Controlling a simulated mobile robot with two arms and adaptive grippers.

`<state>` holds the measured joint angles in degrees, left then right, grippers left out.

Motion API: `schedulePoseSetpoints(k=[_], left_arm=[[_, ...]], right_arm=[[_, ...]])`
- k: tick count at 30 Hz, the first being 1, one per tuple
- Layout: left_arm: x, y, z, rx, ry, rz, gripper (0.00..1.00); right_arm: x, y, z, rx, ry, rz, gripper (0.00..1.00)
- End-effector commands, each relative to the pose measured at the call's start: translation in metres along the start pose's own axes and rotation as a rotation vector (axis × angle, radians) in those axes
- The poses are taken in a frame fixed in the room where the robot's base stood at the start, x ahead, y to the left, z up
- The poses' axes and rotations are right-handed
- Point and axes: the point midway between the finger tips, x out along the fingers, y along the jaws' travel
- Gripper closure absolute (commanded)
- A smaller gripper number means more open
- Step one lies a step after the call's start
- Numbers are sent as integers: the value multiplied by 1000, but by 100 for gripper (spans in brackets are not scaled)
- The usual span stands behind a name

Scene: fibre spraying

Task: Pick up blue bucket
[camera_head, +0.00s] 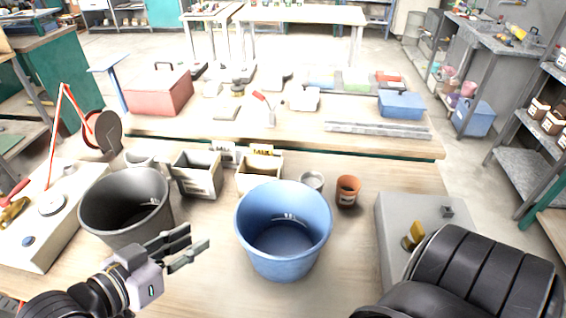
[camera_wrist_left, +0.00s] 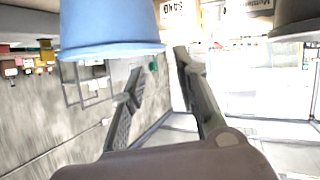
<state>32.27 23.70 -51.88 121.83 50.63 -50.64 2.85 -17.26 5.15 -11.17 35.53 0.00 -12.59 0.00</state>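The blue bucket (camera_head: 284,230) stands upright and looks empty on the wooden table, right of my left gripper in the head view. In the left wrist view the bucket (camera_wrist_left: 110,25) shows upside down at the top left. My left gripper (camera_head: 198,248) is open with nothing between its fingers, between the dark grey bucket and the blue one, apart from the blue bucket. Its spread fingers also show in the left wrist view (camera_wrist_left: 158,75). My right arm (camera_head: 470,280) comes in at the lower right; its gripper is not visible.
A dark grey bucket (camera_head: 126,207) stands left of the blue one. Behind are two labelled boxes (camera_head: 197,176) (camera_head: 262,174), a small grey pot (camera_head: 312,181) and an orange cup (camera_head: 348,190). A grey machine box (camera_head: 392,222) stands at right.

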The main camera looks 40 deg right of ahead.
Motion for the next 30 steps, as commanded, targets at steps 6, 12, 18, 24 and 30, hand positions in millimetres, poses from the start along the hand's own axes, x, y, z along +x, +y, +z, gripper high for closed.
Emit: schedulePoseSetpoints(k=[6,12,18,24,30], left_arm=[[4,5,-15,28,2,55,72],[34,8,-19,24,2,63,72],[78,11,-20,26,3,62,72],[112,12,-19,27,3,60,72],[125,12,-18,28,3,59,72]], right_arm=[[-1,-6,-2,1,1,-7,60],[-11,-16,-5,1,4,-20,60],[-23,-16,-6,-1,4,-20,60],[-30,-10,-5,-3,3,-14,60],[-32,-7,-5,-2,2,-9,60]])
